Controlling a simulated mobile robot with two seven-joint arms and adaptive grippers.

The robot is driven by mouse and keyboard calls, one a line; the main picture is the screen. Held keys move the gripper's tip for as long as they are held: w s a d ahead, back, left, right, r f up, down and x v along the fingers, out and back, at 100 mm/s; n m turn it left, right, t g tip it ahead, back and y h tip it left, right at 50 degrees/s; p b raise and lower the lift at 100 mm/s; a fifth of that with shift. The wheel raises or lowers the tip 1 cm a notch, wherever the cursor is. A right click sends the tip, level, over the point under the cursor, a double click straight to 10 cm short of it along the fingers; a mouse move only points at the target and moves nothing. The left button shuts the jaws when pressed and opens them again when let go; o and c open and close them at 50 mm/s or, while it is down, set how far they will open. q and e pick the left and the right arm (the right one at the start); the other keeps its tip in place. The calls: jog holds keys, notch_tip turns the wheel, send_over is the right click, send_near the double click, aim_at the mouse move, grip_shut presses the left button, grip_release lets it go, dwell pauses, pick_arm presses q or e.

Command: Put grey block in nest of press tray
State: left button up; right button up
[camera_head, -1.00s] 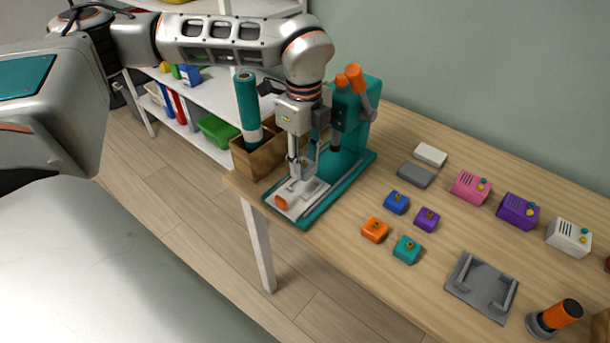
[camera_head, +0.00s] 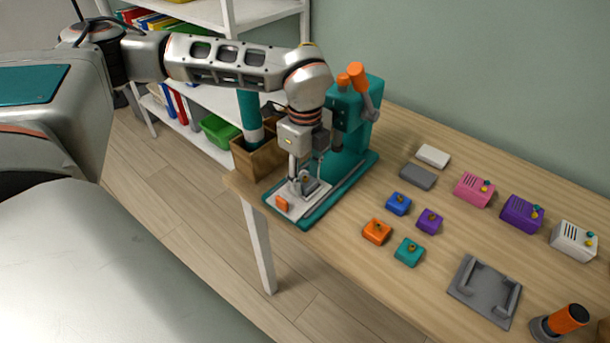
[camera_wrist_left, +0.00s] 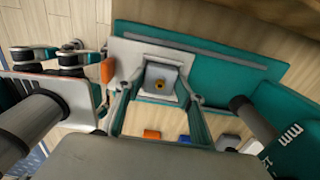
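The grey block (camera_wrist_left: 161,79), with a small brass knob on top, sits on the pale plate of the press tray (camera_wrist_left: 122,50). It looks level in the nest area, but whether it is fully seated cannot be told. The head view also shows the block (camera_head: 310,184), partly hidden by the fingers. My left gripper (camera_head: 298,182) is low over the tray. My right gripper is not seen.
The teal press (camera_head: 352,135) with orange handles stands close behind my left gripper. A wooden box (camera_head: 257,160) is beside the tray. Small knobbed blocks, coloured boxes and a grey holder (camera_head: 484,290) lie to the right. Bare table lies between.

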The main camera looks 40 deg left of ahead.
aim_at(305, 178)
pick_arm(q)
jog(key=shift+f, duration=0.2)
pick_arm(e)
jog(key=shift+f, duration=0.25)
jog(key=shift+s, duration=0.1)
pick_arm(q)
jog(key=shift+r, duration=0.4)
notch_tip(305, 178, up, 12)
jog(key=p, duration=0.2)
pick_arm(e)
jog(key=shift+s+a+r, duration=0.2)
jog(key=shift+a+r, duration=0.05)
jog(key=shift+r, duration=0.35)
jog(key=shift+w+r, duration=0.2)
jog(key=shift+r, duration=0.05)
